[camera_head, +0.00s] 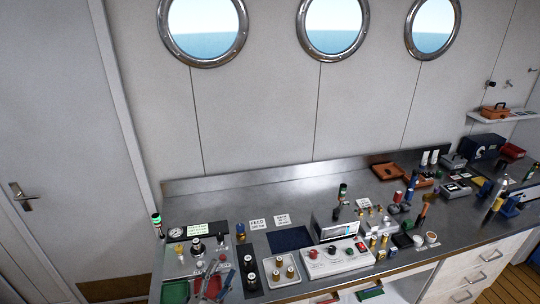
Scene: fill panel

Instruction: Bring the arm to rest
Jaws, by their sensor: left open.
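My left gripper (212,272) shows small at the lower left, over the front of the fill panel (180,262). Its fingers look apart, and I see nothing held between them. The panel carries a round gauge (176,233), a black knob (196,245) and red parts close to the gripper. Whether the gripper touches any of these is too small to tell. My right gripper is not in view.
A steel bench (290,195) runs along the wall, bare at the back. A control box with a screen (335,229), a tray with brass fittings (284,271) and a green bin (174,292) stand near. Tools crowd the right end.

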